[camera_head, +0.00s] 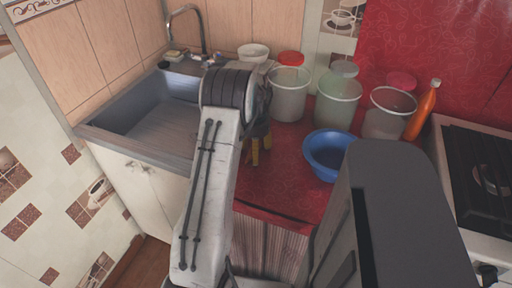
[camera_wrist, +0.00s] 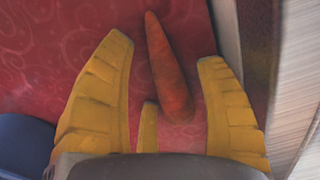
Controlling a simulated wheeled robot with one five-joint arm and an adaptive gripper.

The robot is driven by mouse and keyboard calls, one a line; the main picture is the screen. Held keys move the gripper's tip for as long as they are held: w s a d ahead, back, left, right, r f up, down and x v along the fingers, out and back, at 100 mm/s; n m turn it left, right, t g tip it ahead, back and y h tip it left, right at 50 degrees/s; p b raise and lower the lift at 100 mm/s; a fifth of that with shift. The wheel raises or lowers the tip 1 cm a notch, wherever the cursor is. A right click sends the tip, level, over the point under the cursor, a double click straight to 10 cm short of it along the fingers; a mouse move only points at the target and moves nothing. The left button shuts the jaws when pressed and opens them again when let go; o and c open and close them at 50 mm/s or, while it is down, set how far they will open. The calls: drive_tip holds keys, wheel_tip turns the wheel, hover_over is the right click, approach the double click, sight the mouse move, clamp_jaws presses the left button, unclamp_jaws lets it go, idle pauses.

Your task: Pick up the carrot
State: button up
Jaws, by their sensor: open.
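The carrot (camera_wrist: 168,72) is orange and lies on the red patterned counter in the wrist view. Its thick end points toward the bottom of that picture and its narrower end toward the top. My gripper (camera_wrist: 165,65) has yellow fingers spread wide, with the carrot lying between them and apart from both. In the head view my gripper (camera_head: 258,152) is just over the red counter (camera_head: 275,195), partly behind my arm. The carrot cannot be seen in the head view.
A blue bowl (camera_head: 326,153) stands right of my gripper. Several clear buckets (camera_head: 289,95) line the back, with an orange bottle (camera_head: 422,108) beside them. A grey sink (camera_head: 150,120) is at left and a stove (camera_head: 480,165) at far right.

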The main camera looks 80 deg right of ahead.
drive_tip(key=shift+c, duration=0.2)
clamp_jaws()
idle(0.6)
